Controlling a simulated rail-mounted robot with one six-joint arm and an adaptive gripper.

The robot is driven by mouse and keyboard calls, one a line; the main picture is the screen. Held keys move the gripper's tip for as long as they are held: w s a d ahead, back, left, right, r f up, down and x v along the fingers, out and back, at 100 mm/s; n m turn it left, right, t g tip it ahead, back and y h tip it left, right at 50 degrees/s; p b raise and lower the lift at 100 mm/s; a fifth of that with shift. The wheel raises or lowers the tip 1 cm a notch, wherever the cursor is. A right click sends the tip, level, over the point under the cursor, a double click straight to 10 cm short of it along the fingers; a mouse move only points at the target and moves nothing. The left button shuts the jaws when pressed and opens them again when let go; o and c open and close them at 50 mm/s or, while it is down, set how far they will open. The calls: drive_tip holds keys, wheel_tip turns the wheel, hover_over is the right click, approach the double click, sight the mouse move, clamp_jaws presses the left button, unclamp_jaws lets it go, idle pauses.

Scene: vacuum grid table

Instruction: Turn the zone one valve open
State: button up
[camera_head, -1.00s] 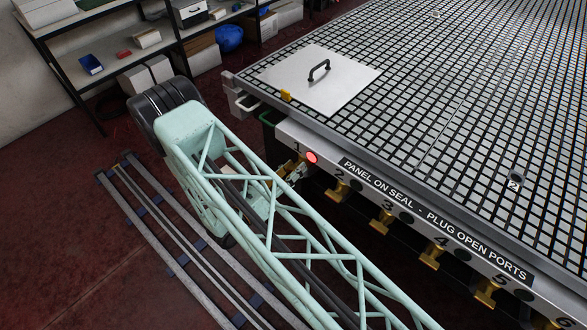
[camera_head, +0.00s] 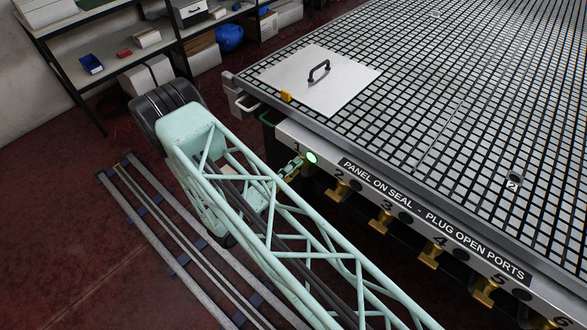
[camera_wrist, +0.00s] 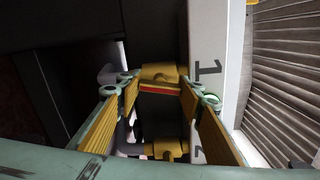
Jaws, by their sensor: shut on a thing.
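The zone one valve (camera_wrist: 160,74) is yellow, below the table edge by the black numeral 1, seen in the wrist view. My gripper (camera_wrist: 160,92) has its two yellow-padded fingers around the valve's handle, which shows a red and yellow strip between the fingertips. My gripper also shows in the head view (camera_head: 291,168), beside the number 1. The lamp (camera_head: 312,158) next to the number 1 glows green. My arm hides part of the zone one valve in the head view.
More yellow valves (camera_head: 381,221) hang in a row along the table edge, with dark lamps beside their numbers. A white panel (camera_head: 345,88) with a black handle lies on the grid table (camera_head: 450,120). A second valve (camera_wrist: 165,148) is close below my gripper.

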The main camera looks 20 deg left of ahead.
drive_tip(key=shift+n, duration=1.2)
drive_tip(key=o, duration=0.9)
drive_tip(key=shift+s, duration=0.1)
drive_tip(key=shift+v, duration=5.95)
drive_tip(key=shift+r, duration=0.1)
